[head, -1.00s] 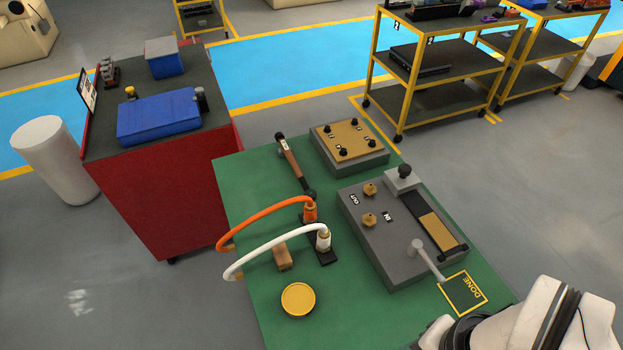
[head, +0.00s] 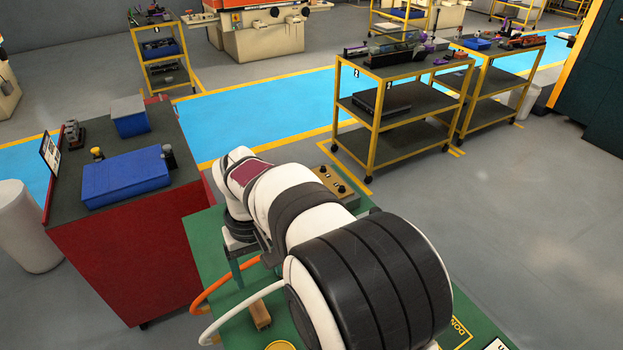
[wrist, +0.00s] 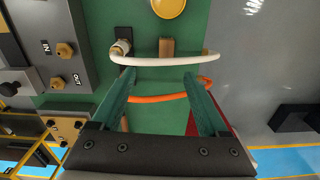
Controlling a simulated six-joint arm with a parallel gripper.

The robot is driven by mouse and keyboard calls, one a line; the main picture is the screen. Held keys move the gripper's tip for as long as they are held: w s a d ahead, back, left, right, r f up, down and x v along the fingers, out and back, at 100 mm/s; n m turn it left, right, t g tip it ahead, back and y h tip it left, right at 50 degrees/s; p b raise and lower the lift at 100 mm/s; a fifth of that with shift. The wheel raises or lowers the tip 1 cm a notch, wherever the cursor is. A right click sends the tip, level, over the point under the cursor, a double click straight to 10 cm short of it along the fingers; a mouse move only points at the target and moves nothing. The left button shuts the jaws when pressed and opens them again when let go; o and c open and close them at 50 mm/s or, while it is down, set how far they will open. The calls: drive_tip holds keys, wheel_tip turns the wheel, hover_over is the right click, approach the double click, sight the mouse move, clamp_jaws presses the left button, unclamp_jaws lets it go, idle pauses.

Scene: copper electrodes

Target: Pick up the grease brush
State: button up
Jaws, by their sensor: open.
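The grease brush, seemingly the brown-handled tool with dark ends from the earlier head view, is hidden behind my arm in the head view now. In the wrist view a thin brown strip (wrist: 124,123) beside the left finger may be its handle; I cannot tell for sure. My gripper (wrist: 160,77) is open and empty, its two green fingers apart above the green table. A white hose (wrist: 172,59) passes beyond the fingertips, and an orange hose (wrist: 158,99) shows between the fingers.
A wooden block (wrist: 167,47) and a yellow disc (wrist: 168,6) lie on the table beyond the fingertips. A grey box with brass fittings (wrist: 62,50) stands to the left in the wrist view. A red cabinet (head: 125,255) adjoins the table in the head view.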

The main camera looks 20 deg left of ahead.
sight(258, 310)
drive_tip(key=shift+n, duration=0.4)
drive_tip(key=f, duration=0.5)
drive_tip(key=a+f, duration=0.1)
drive_tip(key=f, duration=0.5)
drive_tip(key=a+f, duration=0.1)
drive_tip(key=f, duration=0.5)
drive_tip(key=shift+s, duration=0.15)
clamp_jaws()
